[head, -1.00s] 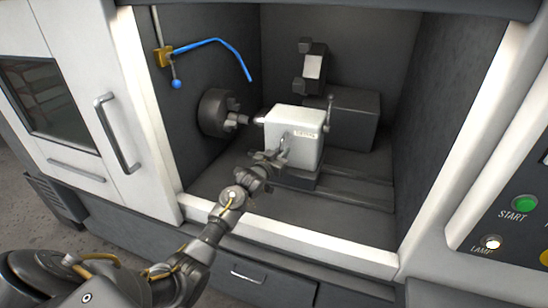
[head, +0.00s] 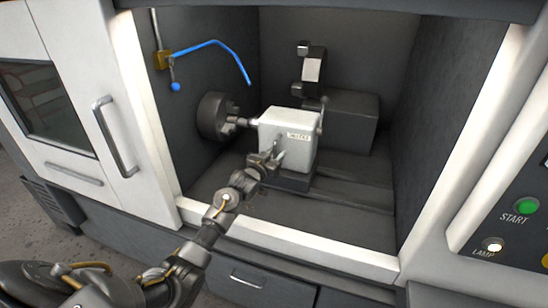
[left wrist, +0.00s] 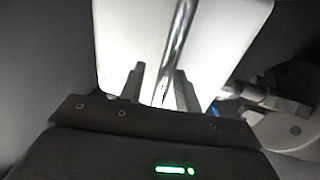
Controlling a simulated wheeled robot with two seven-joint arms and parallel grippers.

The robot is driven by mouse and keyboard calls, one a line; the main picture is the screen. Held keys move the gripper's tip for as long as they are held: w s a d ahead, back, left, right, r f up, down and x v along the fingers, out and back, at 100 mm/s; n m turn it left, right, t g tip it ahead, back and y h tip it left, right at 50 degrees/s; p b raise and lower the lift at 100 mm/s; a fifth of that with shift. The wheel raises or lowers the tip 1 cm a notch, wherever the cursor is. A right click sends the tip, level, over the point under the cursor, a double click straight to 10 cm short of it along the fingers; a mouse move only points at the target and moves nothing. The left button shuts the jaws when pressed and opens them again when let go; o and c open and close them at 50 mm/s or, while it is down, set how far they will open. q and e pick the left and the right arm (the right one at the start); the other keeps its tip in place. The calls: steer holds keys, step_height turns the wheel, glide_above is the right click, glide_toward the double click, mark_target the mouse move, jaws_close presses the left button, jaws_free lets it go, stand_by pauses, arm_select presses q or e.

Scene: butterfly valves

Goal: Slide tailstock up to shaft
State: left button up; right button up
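The tailstock (head: 287,138) is a white block on a dark base inside the lathe, with a handle on its front. Its quill points left at the shaft (head: 239,121), which sticks out of the round chuck (head: 215,117). Quill and shaft ends look very close; I cannot tell if they touch. My left gripper (head: 272,158) is at the front of the tailstock. My right gripper is out of view.
The tailstock sits on bed rails (head: 345,185) with free room to its right. A blue hose (head: 215,43) hangs above the chuck. A dark block (head: 345,120) stands behind. The white sill (head: 300,248) runs beneath my left arm.

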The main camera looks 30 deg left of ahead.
arm_select(q)
steer(key=s+b, duration=0.2)
steer(key=s, duration=0.8)
steer(key=shift+s+a, duration=0.15)
steer(key=shift+s, duration=0.15)
steer(key=shift+f, duration=0.1)
